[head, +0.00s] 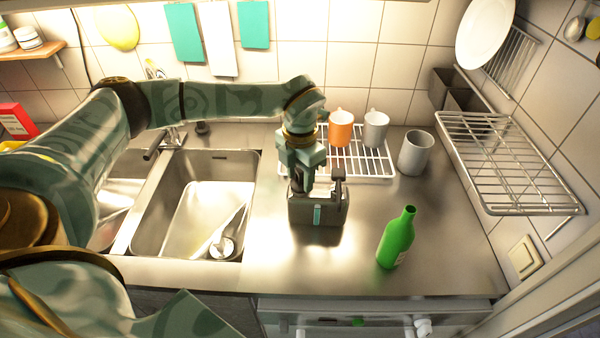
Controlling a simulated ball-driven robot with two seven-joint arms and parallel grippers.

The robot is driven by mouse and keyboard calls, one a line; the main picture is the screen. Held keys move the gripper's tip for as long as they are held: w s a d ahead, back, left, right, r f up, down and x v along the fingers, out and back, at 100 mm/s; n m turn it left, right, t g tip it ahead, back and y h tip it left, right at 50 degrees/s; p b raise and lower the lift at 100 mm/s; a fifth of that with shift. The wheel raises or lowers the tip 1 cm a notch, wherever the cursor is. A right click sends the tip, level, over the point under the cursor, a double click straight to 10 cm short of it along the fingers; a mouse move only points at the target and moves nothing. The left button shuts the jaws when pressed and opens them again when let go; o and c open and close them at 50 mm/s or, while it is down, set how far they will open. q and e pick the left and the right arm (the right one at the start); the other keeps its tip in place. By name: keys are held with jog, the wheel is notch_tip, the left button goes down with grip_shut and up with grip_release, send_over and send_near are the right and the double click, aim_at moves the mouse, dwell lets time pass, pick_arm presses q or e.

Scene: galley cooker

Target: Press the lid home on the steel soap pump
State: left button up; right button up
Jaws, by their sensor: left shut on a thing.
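The steel soap pump (331,213) looks like a boxy grey body with a teal strip on its front. It stands upright on the steel counter, right of the sink. A dark upright piece with a flat top (338,174), which looks like the pump head, shows at its upper right. My left gripper (301,188) points down at the top of the pump, shut on what seems to be the lid. The fingers hide most of the lid, so I cannot tell whether it sits flush. My right gripper is out of view.
A green bottle (397,240) stands front right. Behind the pump, a white wire rack (380,168) holds an orange mug (341,128) and a grey mug (375,130). Another grey mug (415,154) stands right. The sink (150,232) lies left. Counter before the pump is clear.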

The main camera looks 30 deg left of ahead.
pick_arm(q)
jog(key=shift+f, duration=0.1)
dwell(0.3)
jog(key=shift+p, duration=0.35)
dwell(0.5)
jog(key=o, duration=1.5)
notch_tip(320, 180, up, 7)
jog(key=p, duration=0.6)
jog(key=shift+p, duration=0.3)
jog(key=shift+c, duration=0.3)
